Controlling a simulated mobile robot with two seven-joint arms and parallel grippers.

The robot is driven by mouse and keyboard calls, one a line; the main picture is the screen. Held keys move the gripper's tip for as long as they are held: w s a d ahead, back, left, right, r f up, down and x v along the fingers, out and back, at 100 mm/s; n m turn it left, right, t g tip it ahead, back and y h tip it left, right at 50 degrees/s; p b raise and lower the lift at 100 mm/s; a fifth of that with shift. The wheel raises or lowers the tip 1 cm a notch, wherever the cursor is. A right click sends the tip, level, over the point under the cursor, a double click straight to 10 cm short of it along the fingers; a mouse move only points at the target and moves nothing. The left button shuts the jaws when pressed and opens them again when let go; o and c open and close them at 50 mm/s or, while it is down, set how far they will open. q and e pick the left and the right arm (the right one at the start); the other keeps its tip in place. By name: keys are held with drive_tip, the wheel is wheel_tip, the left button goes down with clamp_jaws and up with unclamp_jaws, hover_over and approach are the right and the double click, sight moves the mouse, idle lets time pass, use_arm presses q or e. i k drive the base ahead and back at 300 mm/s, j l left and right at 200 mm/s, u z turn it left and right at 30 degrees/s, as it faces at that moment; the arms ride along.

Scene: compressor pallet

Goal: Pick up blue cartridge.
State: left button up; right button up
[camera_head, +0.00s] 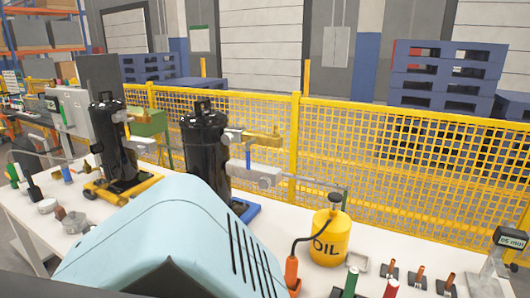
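A small upright blue cylinder (66,174) stands on the left part of the white table, behind several small parts. It may be the blue cartridge, but it is too small to tell for sure. A narrow blue upright piece (248,159) also shows beside the right black compressor (206,155). Neither of my grippers can be made out in the head view. A large light blue vented housing (170,240) fills the lower middle and hides part of the table.
A second black compressor (115,148) stands on a yellow base. A yellow oil can (329,240), small tools (417,275) and a gauge stand (495,262) occupy the right of the table (300,213). A yellow mesh fence (400,140) runs behind.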

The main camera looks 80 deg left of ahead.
sight(65, 169)
drive_tip(key=u, duration=3.75)
drive_tip(key=i+j, duration=0.8)
drive_tip(key=i, duration=0.2)
